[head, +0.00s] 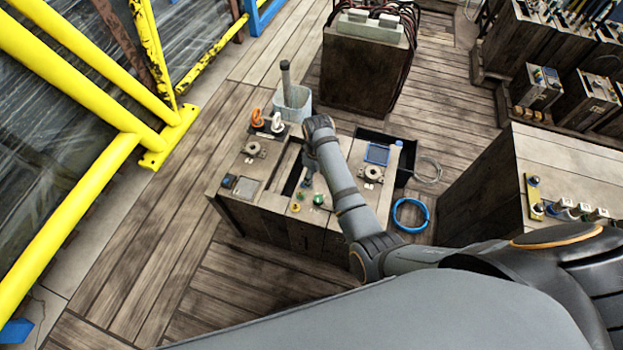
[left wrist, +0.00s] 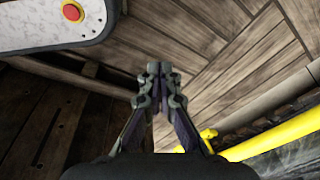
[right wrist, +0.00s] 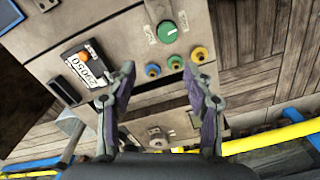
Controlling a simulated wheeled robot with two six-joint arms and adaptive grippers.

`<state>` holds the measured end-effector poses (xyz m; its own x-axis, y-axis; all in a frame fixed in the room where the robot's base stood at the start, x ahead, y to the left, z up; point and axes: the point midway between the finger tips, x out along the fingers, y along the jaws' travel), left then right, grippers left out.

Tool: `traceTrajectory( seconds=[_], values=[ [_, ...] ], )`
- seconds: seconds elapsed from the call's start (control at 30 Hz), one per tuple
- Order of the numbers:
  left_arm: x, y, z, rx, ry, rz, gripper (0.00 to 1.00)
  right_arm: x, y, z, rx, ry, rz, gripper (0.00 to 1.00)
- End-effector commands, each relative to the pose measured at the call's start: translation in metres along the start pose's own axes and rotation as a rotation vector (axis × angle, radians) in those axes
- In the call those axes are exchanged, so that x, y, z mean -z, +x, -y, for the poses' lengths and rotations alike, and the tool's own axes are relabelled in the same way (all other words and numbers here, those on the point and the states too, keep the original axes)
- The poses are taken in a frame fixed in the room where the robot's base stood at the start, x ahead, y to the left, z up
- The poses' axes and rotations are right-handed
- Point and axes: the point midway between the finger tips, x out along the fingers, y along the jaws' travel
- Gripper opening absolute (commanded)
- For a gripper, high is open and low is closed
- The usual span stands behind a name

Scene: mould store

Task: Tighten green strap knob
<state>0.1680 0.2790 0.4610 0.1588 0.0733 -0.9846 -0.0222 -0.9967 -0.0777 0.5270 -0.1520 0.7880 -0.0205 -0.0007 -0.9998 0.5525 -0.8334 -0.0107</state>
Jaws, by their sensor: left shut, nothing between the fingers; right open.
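The green knob (head: 318,200) is on top of the wooden block-like unit in the head view. In the right wrist view the round green knob (right wrist: 166,32) sits on a pale panel between small white labels, beyond the fingertips. My right gripper (right wrist: 160,74) is open and empty, its fingers spread either side of small blue and teal knobs in the picture. It is apart from the green knob. In the head view the right gripper (head: 307,180) points down over the unit, partly hidden by its arm. My left gripper (left wrist: 160,72) is shut and empty, above the floor.
Small yellow knobs (right wrist: 199,55) and a numbered counter (right wrist: 86,64) are near the green knob. A blue ring (head: 410,213) lies right; yellow rails (head: 70,60) left.

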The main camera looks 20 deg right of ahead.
Motion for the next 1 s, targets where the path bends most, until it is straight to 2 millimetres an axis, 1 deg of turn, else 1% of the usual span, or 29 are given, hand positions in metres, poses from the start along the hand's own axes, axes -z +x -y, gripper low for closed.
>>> traceTrajectory(
  seconds=[0.03, 0.07, 0.1, 0.17, 0.2, 0.27, 0.3, 0.37, 0.4, 0.47, 0.6, 0.63, 0.7, 0.77, 1.0],
  values=[
    [0.005, 0.0, 0.0, 0.0, 0.0, -0.006, 0.0, -0.001, 0.001, 0.001, 0.002, 0.0, 0.002, 0.52],
    [0.004, 0.0, 0.0, 0.0, 0.0, -0.005, 0.0, -0.001, 0.002, 0.001, 0.002, 0.0, 0.003, 0.52],
    [-0.005, 0.0, 0.0, 0.0, 0.0, 0.007, 0.0, -0.001, 0.005, 0.001, 0.002, 0.0, 0.004, 0.52],
    [-0.029, -0.001, 0.0, -0.001, 0.002, 0.044, 0.0, -0.001, 0.012, 0.001, 0.002, 0.0, 0.003, 0.52],
    [-0.048, -0.002, -0.001, -0.001, 0.003, 0.074, 0.0, -0.002, 0.019, 0.001, 0.003, 0.0, 0.005, 0.52],
    [-0.075, -0.005, -0.001, -0.002, 0.005, 0.114, 0.0, -0.002, 0.031, 0.001, 0.003, 0.0, 0.006, 0.52],
    [-0.089, -0.005, -0.002, -0.002, 0.006, 0.134, 0.0, -0.002, 0.041, 0.001, 0.004, 0.0, 0.005, 0.52],
    [-0.098, -0.006, -0.002, -0.003, 0.006, 0.146, 0.0, -0.002, 0.054, 0.001, 0.003, 0.001, 0.004, 0.52],
    [-0.097, -0.004, -0.002, -0.003, 0.006, 0.143, 0.0, -0.002, 0.063, 0.001, 0.003, 0.001, 0.004, 0.52],
    [-0.084, 0.0, -0.002, -0.002, 0.005, 0.125, 0.0, -0.002, 0.075, 0.001, 0.003, 0.001, 0.005, 0.52],
    [-0.041, 0.008, -0.002, -0.001, 0.003, 0.057, 0.0, -0.001, 0.096, 0.0, 0.001, 0.001, 0.002, 0.52],
    [-0.035, 0.009, -0.002, -0.001, 0.002, 0.048, 0.0, -0.001, 0.099, 0.0, 0.001, 0.001, 0.002, 0.52],
    [-0.029, 0.01, -0.002, -0.001, 0.002, 0.041, 0.0, -0.001, 0.104, 0.0, 0.001, 0.001, 0.002, 0.52],
    [-0.032, 0.01, -0.002, -0.001, 0.002, 0.045, 0.0, -0.001, 0.106, 0.001, 0.001, 0.001, 0.001, 0.52],
    [-0.066, 0.006, -0.003, -0.003, 0.004, 0.096, 0.0, -0.001, 0.106, 0.001, 0.001, 0.002, 0.001, 0.52]
  ],
)
